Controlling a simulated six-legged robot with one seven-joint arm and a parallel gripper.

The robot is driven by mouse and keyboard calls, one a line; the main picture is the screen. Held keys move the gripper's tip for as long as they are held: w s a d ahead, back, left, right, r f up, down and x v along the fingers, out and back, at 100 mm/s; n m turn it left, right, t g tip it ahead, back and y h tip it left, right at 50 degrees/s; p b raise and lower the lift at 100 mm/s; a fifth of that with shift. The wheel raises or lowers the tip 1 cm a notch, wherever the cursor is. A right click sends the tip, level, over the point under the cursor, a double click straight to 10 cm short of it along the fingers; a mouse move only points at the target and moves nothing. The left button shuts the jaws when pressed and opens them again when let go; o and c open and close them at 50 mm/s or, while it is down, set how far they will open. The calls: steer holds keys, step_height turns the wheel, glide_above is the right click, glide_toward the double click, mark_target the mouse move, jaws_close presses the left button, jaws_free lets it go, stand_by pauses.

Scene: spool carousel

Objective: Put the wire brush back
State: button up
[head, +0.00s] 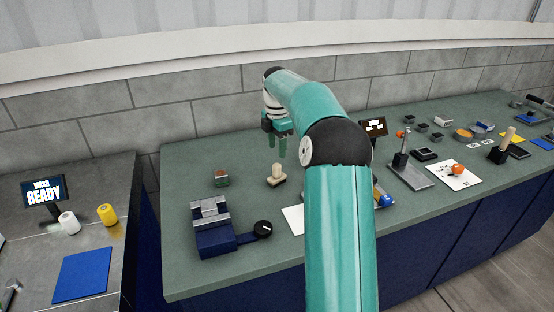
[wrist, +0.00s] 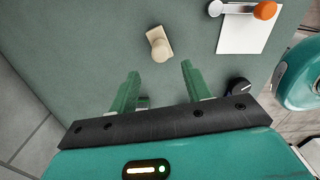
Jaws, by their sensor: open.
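I cannot single out a wire brush for certain. A pale upright piece on a tan base (head: 276,175) stands on the green bench top; what looks like the same piece (wrist: 159,45) shows ahead of my fingers in the wrist view. A small red-brown and dark block (head: 221,178) lies to its left. A wooden handle (head: 507,139) rises from a dark block at the far right. My gripper (head: 278,144) hangs above the bench, behind the pale piece in the picture. In the wrist view its green fingers (wrist: 160,70) are apart with nothing between them.
My arm hides part of the bench middle. Several small tools and trays crowd the right. A lower grey table holds a READY screen (head: 44,191), two spools and a blue mat (head: 82,275).

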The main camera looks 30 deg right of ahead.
mark_target(277, 164)
steer(key=s+a+r+m+t+h, duration=0.1)
steer(key=s+a+r+m, duration=0.4)
steer(key=a, duration=0.5)
steer(key=s+a+r+m+t+h, duration=0.1)
steer(key=s+a+r+m, duration=0.2)
steer(key=s+a+r, duration=0.55)
steer(key=s+a+f+m+t, duration=0.1)
steer(key=s+a+f+m, duration=0.1)
steer(key=s, duration=0.4)
steer(key=s+a+f+m+t+y, duration=0.1)
steer(key=s+a+f+m, duration=0.2)
steer(key=s+a+m, duration=0.1)
steer(key=s+a+f+m+t+y, duration=0.1)
steer(key=s+a+f+m, duration=0.2)
steer(key=s, duration=0.6)
steer(key=shift+a+f+t, duration=0.15)
steer(key=shift+a+t, duration=0.15)
steer(key=shift+a, duration=0.75)
steer(key=shift+d, duration=0.15)
